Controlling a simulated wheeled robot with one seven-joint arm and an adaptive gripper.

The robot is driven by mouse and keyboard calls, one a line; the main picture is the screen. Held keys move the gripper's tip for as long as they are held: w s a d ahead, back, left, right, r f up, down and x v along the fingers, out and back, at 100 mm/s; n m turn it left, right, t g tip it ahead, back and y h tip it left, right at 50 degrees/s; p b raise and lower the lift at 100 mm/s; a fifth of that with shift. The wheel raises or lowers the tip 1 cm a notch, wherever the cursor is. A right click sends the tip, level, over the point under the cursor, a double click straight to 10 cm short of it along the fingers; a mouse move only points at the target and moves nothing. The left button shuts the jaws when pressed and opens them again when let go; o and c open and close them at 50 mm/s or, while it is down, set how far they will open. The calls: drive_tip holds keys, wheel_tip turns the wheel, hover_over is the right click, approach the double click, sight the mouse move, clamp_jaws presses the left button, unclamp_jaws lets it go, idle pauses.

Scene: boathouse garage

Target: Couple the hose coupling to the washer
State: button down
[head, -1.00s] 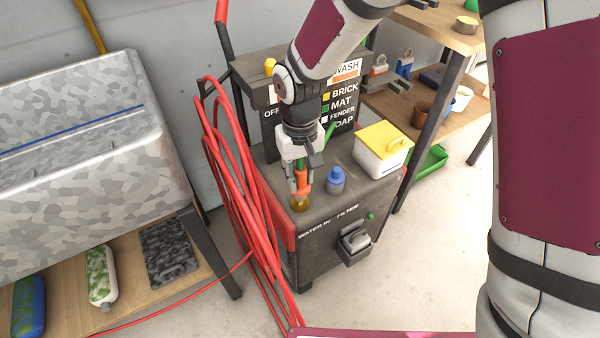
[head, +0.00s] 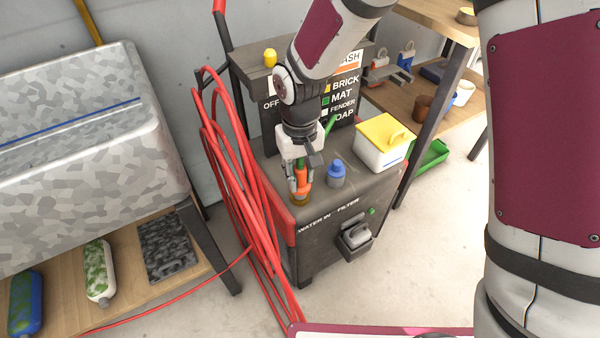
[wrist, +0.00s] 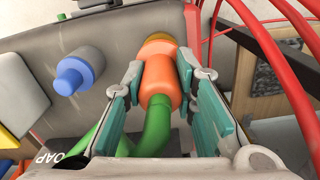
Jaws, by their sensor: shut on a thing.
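My gripper (head: 301,184) is shut on the orange hose coupling (head: 302,178), with one finger on each side of it in the wrist view (wrist: 161,78). A green hose (wrist: 153,128) runs from the coupling back under my gripper. The coupling points down at the brass inlet (head: 300,200) on top of the dark washer (head: 319,240), near the "WATER IN" label. In the wrist view the brass (wrist: 159,37) shows right at the coupling's far end. I cannot tell whether the coupling is seated on it.
A blue bottle-like fitting (head: 336,174) stands just right of the coupling. A yellow-lidded white box (head: 383,143) sits on the washer's right side. Red hose loops (head: 229,165) hang at its left. A galvanised tub (head: 80,190) stands far left.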

drive_tip(key=shift+f, duration=0.2)
drive_tip(key=c, duration=1.2)
unclamp_jaws()
wheel_tip(320, 180, up, 12)
idle(0.5)
